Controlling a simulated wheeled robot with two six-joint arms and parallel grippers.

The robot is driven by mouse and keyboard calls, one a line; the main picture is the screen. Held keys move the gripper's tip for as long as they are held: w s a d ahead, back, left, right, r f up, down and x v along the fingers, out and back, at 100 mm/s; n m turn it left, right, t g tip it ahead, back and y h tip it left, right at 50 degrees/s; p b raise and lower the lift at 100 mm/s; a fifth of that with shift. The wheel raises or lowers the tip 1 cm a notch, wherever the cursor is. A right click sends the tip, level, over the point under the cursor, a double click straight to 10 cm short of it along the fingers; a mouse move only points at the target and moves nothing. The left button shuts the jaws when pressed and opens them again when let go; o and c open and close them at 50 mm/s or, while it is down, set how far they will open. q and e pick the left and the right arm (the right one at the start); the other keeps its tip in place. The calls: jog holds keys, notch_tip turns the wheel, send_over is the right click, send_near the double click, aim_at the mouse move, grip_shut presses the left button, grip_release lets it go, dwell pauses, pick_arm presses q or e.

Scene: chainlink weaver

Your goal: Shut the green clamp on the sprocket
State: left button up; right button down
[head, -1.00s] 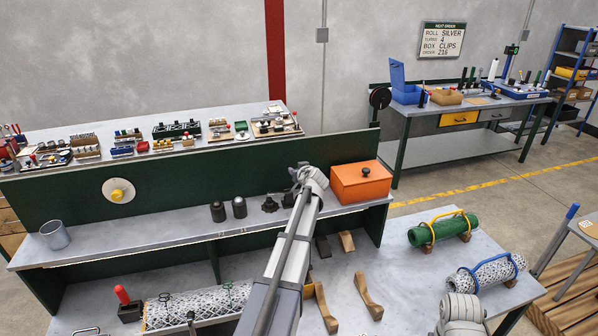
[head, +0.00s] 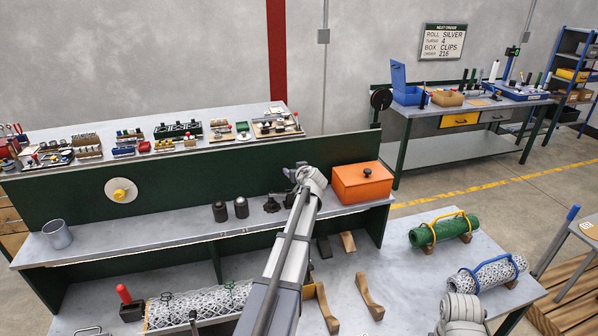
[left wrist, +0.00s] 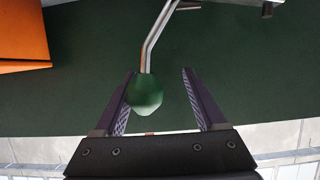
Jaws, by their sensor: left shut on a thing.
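A green knob (left wrist: 147,92) sits on the end of a bent metal lever (left wrist: 155,40) in the left wrist view. The knob lies closer to the left finger in that view. In the head view my left gripper (head: 293,175) is at the dark green back panel, left of the orange box. The arm and gripper cover the knob and lever there. I cannot make out the sprocket for sure. My right gripper does not show.
The orange box (head: 362,182) stands close right of my left gripper. Small dark parts (head: 241,207) and a black knobbed piece (head: 271,204) stand on the shelf to the left. Mesh rolls (head: 487,274) and wooden cradles (head: 369,296) lie on the lower bench.

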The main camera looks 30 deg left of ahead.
pick_arm(q)
jog(key=shift+o, duration=1.1)
jog(key=shift+s+a, duration=0.2)
jog(key=shift+s, duration=0.05)
jog(key=shift+d, duration=0.1)
jog(key=shift+w, duration=0.1)
jog(key=p+v, duration=0.3)
jog(key=v, duration=0.6)
jog(key=shift+w+d, duration=0.15)
jog(key=shift+d, duration=0.05)
jog(key=shift+f, duration=0.1)
jog(key=p+v, duration=0.3)
jog(key=v, duration=0.4)
jog(key=shift+s+d, duration=0.2)
jog(key=shift+d, duration=0.1)
